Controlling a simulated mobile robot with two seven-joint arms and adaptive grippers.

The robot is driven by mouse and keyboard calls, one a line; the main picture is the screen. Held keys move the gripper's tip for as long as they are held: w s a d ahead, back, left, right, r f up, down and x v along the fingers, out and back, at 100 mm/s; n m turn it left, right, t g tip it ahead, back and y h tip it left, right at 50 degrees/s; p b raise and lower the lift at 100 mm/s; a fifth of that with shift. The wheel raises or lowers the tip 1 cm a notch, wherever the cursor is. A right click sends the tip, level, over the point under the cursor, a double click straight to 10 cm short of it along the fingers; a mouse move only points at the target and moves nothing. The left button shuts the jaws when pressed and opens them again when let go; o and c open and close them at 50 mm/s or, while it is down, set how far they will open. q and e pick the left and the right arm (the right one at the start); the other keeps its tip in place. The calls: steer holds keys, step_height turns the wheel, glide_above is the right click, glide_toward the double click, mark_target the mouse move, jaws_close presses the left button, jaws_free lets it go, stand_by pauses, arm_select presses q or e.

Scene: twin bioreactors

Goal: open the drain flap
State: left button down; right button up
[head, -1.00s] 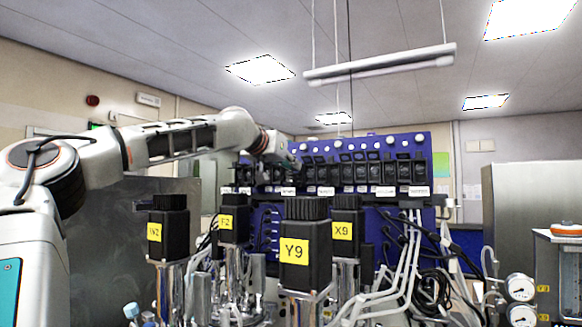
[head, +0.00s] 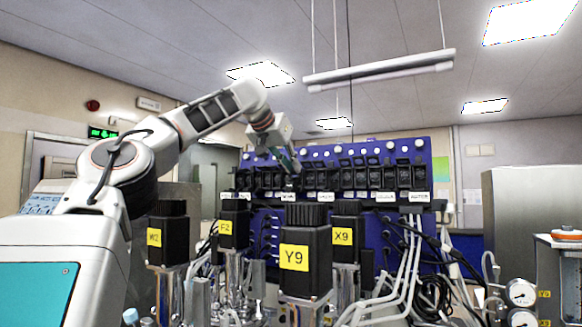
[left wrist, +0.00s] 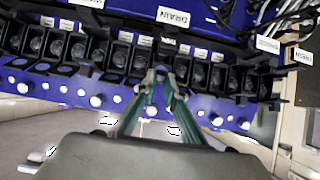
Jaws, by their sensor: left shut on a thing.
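A blue panel (head: 330,150) carries a row of black flap units with white labels in the head view. The DRAIN label (left wrist: 173,17) is readable, upside down, in the left wrist view. My left gripper (head: 294,166) is at the upper part of this row. In the left wrist view my left gripper (left wrist: 158,78) has its green-edged fingers drawn together on the drain flap (left wrist: 160,74), in line with that label. The fingers hide most of the flap, so I cannot tell how far it is tilted. My right gripper is not in view.
Black-capped columns, including one tagged Y9 (head: 305,250) and one tagged X9 (head: 346,235), stand in front of the panel. Pale tubes (head: 405,270) and dark cables hang at the right. Gauges (head: 521,292) are at the lower right.

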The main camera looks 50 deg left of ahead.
arm_select(q)
steer(key=shift+g, duration=0.4)
stand_by(0.3)
steer(key=c, duration=2.1)
jaws_free()
steer(key=shift+w, duration=0.1)
steer(key=v, duration=1.2)
